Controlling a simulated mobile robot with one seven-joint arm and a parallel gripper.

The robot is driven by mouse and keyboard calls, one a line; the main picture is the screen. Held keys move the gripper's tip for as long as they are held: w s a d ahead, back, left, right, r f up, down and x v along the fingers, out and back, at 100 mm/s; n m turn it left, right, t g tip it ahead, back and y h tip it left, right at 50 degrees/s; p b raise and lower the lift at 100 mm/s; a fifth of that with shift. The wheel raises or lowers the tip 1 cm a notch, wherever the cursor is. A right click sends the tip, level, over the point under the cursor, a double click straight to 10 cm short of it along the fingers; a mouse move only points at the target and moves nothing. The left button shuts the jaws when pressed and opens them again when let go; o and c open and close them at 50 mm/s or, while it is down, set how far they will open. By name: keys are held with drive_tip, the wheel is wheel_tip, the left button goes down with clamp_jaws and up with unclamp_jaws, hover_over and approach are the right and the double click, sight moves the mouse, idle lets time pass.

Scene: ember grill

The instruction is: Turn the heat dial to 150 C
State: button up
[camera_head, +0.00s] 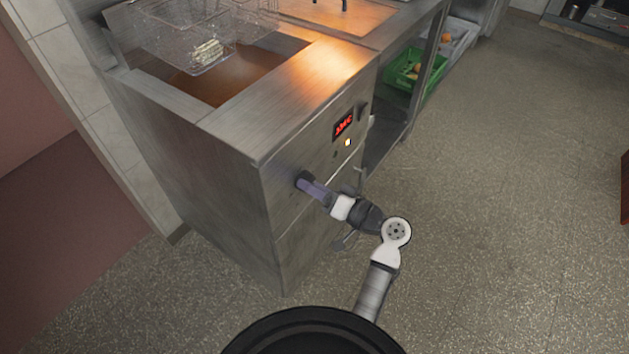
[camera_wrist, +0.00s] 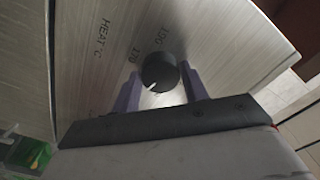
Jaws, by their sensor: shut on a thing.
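The heat dial (camera_wrist: 159,70) is a round black knob with a white pointer mark, on the brushed metal front of the fryer (camera_head: 285,175). In the wrist view the pointer mark is at the knob's lower left. Printed near it are "HEAT °C", "170" and another number I cannot read surely; I see no clear 150. My gripper (camera_head: 306,184) reaches the panel's left part, its purple fingers on either side of the knob, shut on it. The wrist view also shows my gripper (camera_wrist: 161,84). Part of the dial's surround is hidden by my gripper.
A red display (camera_head: 344,124), hard to read, and a lit amber lamp (camera_head: 347,142) are on the panel. A wire basket (camera_head: 208,55) with food hangs over the oil. A green crate (camera_head: 410,68) stands on the shelf at right. The floor at right is clear.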

drive_tip(key=shift+r+m+p, duration=0.1)
drive_tip(key=shift+m+p, duration=0.65)
drive_tip(key=shift+m, duration=0.35)
drive_tip(key=o, duration=1)
drive_tip(key=b+v, duration=0.2)
drive_tip(key=v, duration=1.2)
